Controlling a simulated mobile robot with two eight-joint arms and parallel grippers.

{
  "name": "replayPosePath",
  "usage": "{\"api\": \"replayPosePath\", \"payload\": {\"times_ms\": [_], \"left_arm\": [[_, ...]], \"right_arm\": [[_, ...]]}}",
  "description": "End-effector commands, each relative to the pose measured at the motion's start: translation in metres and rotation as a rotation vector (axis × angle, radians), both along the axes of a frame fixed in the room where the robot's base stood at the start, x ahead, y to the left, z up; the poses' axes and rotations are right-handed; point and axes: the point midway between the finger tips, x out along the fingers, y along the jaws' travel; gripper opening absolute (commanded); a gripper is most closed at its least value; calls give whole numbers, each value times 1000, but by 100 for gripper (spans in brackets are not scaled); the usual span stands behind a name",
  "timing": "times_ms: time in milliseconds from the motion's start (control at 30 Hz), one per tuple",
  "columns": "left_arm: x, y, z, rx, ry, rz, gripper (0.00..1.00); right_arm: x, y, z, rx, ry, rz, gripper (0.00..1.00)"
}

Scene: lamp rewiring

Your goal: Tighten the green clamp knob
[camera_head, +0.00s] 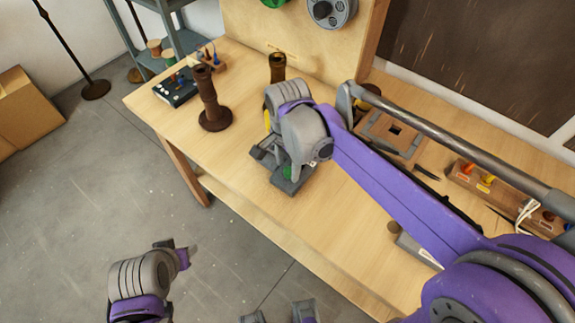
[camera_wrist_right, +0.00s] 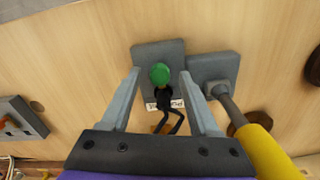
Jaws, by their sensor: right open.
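The green clamp knob (camera_wrist_right: 160,74) shows in the right wrist view, on a grey clamp block (camera_wrist_right: 150,48) with a dark part and a small white label below it. The knob also shows partly in the head view (camera_head: 287,172), low beside my right wrist. My right gripper (camera_wrist_right: 159,76) is open, with one finger on each side of the knob and visible gaps to both. I cannot tell how far above the knob the fingertips are. My left arm is at the lower left of the head view, off the table. Its gripper (camera_head: 170,246) shows only in part and its fingers are unclear.
A yellow-handled tool (camera_wrist_right: 268,150) lies close right of the right gripper, against a second grey block (camera_wrist_right: 212,72). Brown turned posts (camera_head: 209,95) stand farther back on the wooden table (camera_head: 235,195). A wooden rack (camera_head: 480,185) is at the right. The table's front left is clear.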

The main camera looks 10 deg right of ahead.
Motion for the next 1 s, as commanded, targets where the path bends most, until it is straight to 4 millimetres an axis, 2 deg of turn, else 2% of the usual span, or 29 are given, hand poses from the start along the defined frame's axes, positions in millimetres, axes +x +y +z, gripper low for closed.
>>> {"api": "replayPosePath", "payload": {"times_ms": [300, 500, 700, 1000], "left_arm": [[2, 0, 7, 0, -4, 0, 50], [3, 0, 9, 0, -5, 0, 50], [3, 0, 10, 0, -6, 0, 50], [3, 0, 10, 0, -5, 0, 50]], "right_arm": [[0, 0, 61, 0, 0, 0, 62], [0, 0, 92, 0, 0, 0, 62], [0, 0, 103, 0, 0, 0, 62], [0, 0, 103, 0, 0, 0, 62]]}}
